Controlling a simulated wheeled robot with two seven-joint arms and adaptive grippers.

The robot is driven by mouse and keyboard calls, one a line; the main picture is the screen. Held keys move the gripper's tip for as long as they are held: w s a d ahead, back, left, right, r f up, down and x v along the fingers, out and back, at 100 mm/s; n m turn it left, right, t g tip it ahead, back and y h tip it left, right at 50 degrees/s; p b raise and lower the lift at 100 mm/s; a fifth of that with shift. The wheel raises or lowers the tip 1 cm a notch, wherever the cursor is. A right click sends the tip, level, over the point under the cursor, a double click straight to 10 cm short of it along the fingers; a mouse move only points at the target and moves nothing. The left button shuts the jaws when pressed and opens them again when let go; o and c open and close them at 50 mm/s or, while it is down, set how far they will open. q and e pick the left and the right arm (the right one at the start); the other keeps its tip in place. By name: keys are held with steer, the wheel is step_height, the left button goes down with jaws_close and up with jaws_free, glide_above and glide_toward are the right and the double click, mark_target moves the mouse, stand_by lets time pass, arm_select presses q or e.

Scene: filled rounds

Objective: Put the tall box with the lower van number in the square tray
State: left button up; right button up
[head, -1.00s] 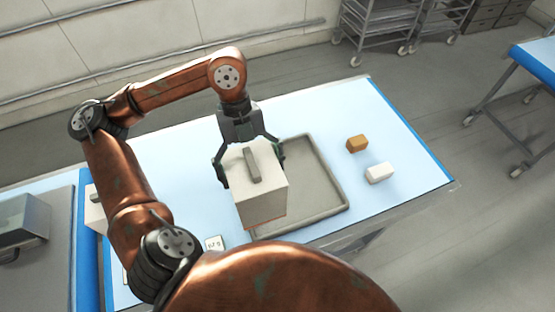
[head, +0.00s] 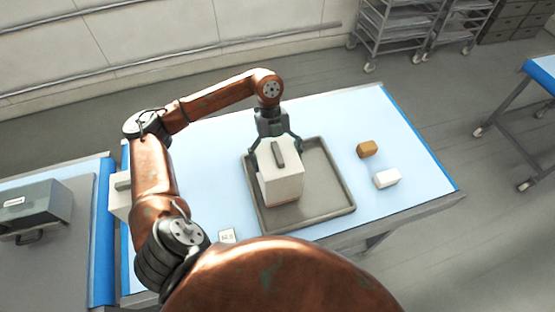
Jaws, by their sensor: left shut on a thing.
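A tall white box (head: 281,184) with a grey handle on top is in the head view, upright over the left part of the grey square tray (head: 335,208). My left gripper (head: 277,155) comes down from above and is shut on this box. I cannot tell whether the box's base touches the tray floor. Another white box (head: 121,200) with a grey handle stands at the table's left side, partly hidden behind my left arm. No van number is readable. My right gripper is not in view.
A grey case (head: 35,210) with a label sits on the left surface. Wheeled racks (head: 400,25) stand at the back.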

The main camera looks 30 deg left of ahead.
mark_target(275, 146)
arm_select(q)
steer(key=shift+s+f, duration=0.1)
steer(key=shift+s, duration=0.25)
steer(key=shift+w, duration=0.1)
steer(key=o, duration=1.5)
steer(key=shift+w, duration=0.1)
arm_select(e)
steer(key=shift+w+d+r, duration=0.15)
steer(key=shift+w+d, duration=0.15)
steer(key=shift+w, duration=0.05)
arm_select(q)
steer(key=shift+r, duration=0.25)
steer(key=b+v, duration=0.3)
steer(key=v, duration=0.7)
steer(key=shift+a+r, duration=0.1)
steer(key=shift+r, duration=0.05)
steer(key=shift+w+a+r, duration=0.1)
steer(key=shift+a+r, duration=0.1)
steer(key=shift+r, duration=0.4)
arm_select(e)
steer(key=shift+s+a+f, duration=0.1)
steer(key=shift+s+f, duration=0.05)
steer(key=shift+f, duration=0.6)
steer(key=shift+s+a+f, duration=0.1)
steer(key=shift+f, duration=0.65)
